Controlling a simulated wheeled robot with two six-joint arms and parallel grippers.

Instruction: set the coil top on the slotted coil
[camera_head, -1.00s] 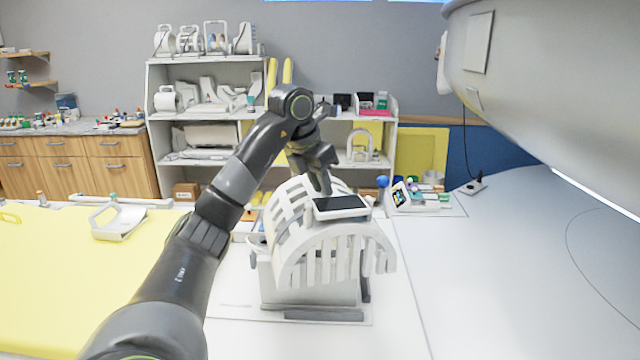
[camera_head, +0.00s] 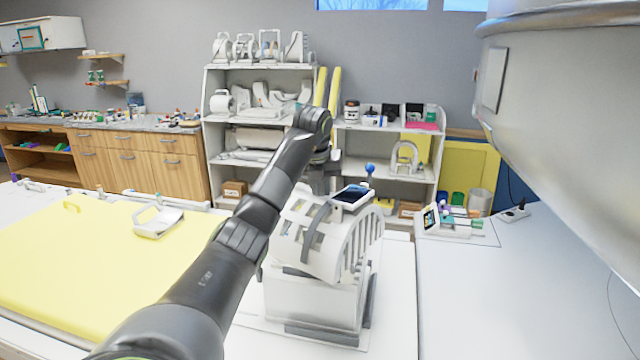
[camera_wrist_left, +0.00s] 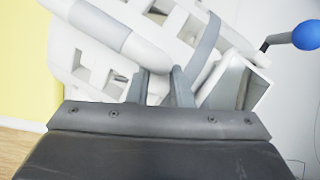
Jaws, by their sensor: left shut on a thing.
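The coil top (camera_head: 305,246) is a white arched shell with slots, a grey strap and a small screen box on it. It sits tilted, directly over a white box-like base, which I take for the slotted coil (camera_head: 312,300). Whether the two touch all round cannot be told. My left gripper (camera_head: 325,188) is above the shell. In the left wrist view, the gripper's two fingers (camera_wrist_left: 160,88) are close on the end of a pale rounded bar of the coil top (camera_wrist_left: 98,82). The shell hides the slotted coil's upper part. My right gripper is not in view.
A blue knob (camera_head: 370,168) stands just behind the screen box. A yellow-padded table (camera_head: 110,245) with a white frame piece (camera_head: 158,221) is at left. A large white magnet housing (camera_head: 570,130) hangs at right. Shelves (camera_head: 270,105) stand behind. The white surface at right is mostly clear.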

